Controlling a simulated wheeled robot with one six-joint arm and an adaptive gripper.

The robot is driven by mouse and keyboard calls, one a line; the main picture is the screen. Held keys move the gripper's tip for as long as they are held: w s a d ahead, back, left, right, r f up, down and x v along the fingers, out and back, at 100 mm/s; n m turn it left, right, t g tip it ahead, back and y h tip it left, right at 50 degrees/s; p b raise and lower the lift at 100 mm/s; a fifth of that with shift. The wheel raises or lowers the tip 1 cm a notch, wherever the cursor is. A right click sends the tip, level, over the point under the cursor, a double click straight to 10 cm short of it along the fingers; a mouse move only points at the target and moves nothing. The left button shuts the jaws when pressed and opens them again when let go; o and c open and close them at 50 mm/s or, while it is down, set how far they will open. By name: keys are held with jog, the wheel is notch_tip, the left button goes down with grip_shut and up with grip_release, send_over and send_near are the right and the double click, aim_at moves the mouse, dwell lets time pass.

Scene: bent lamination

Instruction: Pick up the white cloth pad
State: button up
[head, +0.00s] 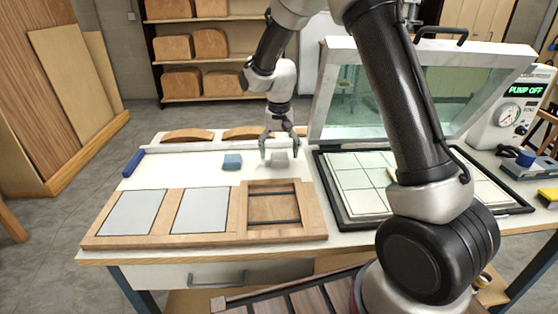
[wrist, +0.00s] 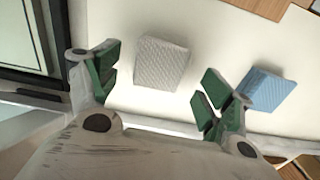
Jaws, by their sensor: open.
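The white cloth pad (wrist: 162,63) lies on the white tabletop, a small quilted block that looks pale grey in the wrist view. In the head view the pad (head: 279,158) shows at my gripper's fingers. My gripper (wrist: 160,82) is open, with one green-padded finger on each side of the pad in the picture. I see gaps between the fingers and the pad, and nothing is held. The height of the fingertips above the table is hard to tell.
A blue pad (wrist: 267,89) lies just beside the right finger; it also shows in the head view (head: 232,161). A wooden frame tray (head: 236,222) is in front. A gridded press bed (head: 350,190) with a raised glass lid (head: 345,110) stands to the right. Curved wooden pieces (head: 188,135) lie behind.

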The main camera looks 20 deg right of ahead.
aim_at(279, 155)
jog(key=shift+f, duration=0.6)
jog(key=c, duration=0.9)
jog(key=shift+c, duration=0.2)
notch_tip(279, 155, up, 10)
